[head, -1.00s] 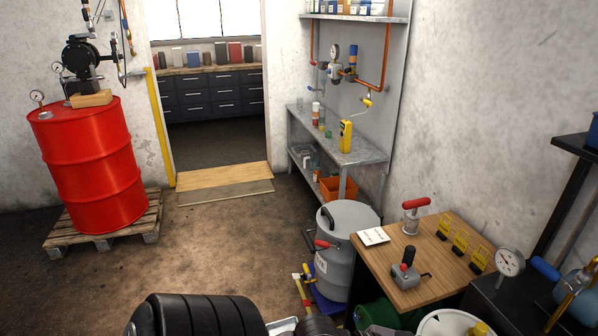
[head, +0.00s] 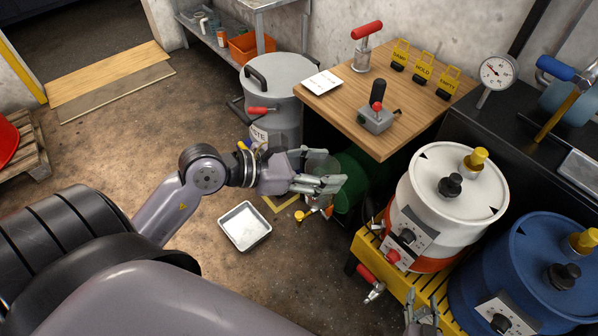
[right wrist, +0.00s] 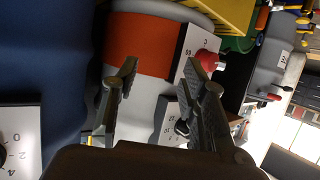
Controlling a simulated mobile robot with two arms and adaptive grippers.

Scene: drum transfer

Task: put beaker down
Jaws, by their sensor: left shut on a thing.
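A clear glass beaker (head: 321,162) shows faintly at the fingers of my left gripper (head: 325,184) in the head view. The left gripper is shut on it, above the floor between the grey waste drum and the white drum. The fingers partly hide the beaker, so its contents cannot be told. My right gripper (head: 421,318) is at the bottom edge of the head view, in front of the yellow stand. In the right wrist view the right gripper (right wrist: 168,75) is open and empty, with the white and orange drum (right wrist: 140,45) beyond its fingers.
A shallow metal tray (head: 245,226) lies on the floor. A wooden table (head: 420,112) holds a joystick box (head: 376,119) and yellow signs. The grey waste drum (head: 278,75), green drum (head: 352,185) and blue drum (head: 530,275) stand close by. Floor left of the tray is clear.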

